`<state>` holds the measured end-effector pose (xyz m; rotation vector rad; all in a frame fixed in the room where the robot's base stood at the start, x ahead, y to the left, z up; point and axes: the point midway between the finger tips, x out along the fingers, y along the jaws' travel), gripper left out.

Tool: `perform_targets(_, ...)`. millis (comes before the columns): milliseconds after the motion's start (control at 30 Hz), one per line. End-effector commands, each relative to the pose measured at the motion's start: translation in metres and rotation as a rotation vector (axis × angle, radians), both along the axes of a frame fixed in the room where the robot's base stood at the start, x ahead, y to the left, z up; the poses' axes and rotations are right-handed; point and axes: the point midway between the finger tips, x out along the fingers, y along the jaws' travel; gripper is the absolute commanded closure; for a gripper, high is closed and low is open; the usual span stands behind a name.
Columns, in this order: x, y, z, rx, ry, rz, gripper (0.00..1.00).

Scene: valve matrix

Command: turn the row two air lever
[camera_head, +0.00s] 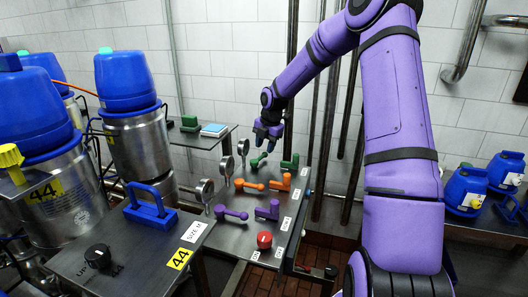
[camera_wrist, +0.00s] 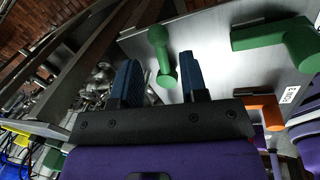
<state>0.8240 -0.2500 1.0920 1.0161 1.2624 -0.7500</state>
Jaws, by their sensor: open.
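The valve panel (camera_head: 233,240) carries purple, orange and green rows from front to back. The orange row has a ball-ended lever (camera_head: 249,184) and a blocky L-shaped lever (camera_head: 276,186); I cannot read which is air. My gripper (camera_head: 268,138) is open above the far green row. In the wrist view its blue fingers (camera_wrist: 157,66) appear on either side of the green ball-ended lever (camera_wrist: 162,55); contact is not clear. The green L-shaped lever (camera_wrist: 275,36) is right of them, near a tag reading ROW 3 (camera_wrist: 291,92). An orange lever (camera_wrist: 264,108) shows partly behind my gripper.
Round gauges (camera_head: 204,190) stand along the panel's left edge. The purple levers (camera_head: 236,213) and a red knob (camera_head: 264,240) are at the front. A dark table with a blue handle (camera_head: 150,207) adjoins on the left. Dark vertical pipes (camera_head: 320,120) rise behind.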

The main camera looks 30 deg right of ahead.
Motion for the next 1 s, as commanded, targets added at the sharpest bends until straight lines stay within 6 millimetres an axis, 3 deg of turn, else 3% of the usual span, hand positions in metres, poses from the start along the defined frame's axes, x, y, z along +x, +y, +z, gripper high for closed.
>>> perform_targets(200,-0.007,-0.004,0.042,-0.002,-0.003,-0.001,0.60)
perform_targets(400,-0.012,-0.006,0.067,-0.002,-0.002,0.001,0.60)
perform_targets(800,-0.013,-0.006,0.074,0.000,0.000,0.001,0.60)
perform_targets(1000,-0.015,0.000,0.071,0.016,-0.006,-0.074,1.00)
